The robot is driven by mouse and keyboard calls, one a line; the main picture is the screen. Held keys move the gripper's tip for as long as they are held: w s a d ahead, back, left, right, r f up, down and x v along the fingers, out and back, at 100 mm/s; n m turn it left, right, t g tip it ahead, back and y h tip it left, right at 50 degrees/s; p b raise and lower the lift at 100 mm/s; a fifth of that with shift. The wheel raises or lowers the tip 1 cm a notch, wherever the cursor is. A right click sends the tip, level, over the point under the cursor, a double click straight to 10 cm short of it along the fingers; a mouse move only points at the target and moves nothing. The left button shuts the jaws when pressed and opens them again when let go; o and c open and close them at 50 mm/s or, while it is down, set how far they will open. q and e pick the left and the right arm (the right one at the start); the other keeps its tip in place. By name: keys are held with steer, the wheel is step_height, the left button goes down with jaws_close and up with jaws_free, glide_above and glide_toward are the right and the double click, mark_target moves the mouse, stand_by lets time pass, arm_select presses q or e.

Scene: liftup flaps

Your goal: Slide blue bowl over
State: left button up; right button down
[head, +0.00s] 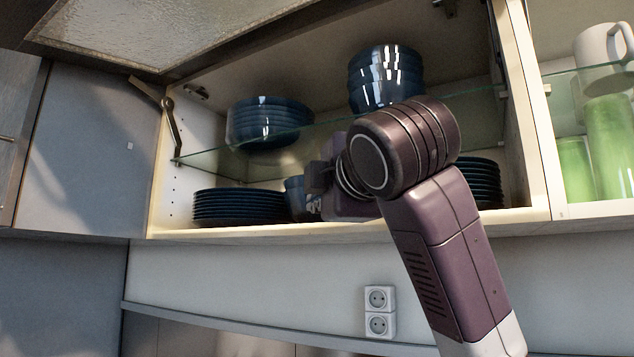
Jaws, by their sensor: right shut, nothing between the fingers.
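Blue bowls stand in two stacks on the glass shelf of the open cabinet: a wide stack (268,122) at left and a taller stack of deep bowls (385,75) at right. On the cabinet floor a small blue bowl (296,194) shows partly, right of a stack of dark blue plates (238,206). My right gripper (314,205) is inside the lower compartment, shut and empty, with its fingers close to the small bowl's right side. I cannot tell whether they touch. My right wrist hides part of the compartment. My left gripper is not in view.
The glass shelf (225,160) runs just above my gripper. Another dark plate stack (480,182) stands behind my arm at right. The flap door (170,30) is lifted. The cabinet's right wall (524,110) and green glasses (610,135) lie further right.

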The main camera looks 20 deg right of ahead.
steer(key=shift+w+d, duration=0.55)
steer(key=shift+d, duration=0.25)
steer(key=shift+a, duration=0.1)
steer(key=shift+w+d+r+p, duration=0.15)
steer(key=shift+w+d+p, duration=0.55)
steer(key=shift+w+d, duration=0.45)
steer(key=shift+d, duration=0.15)
steer(key=shift+a, duration=0.3)
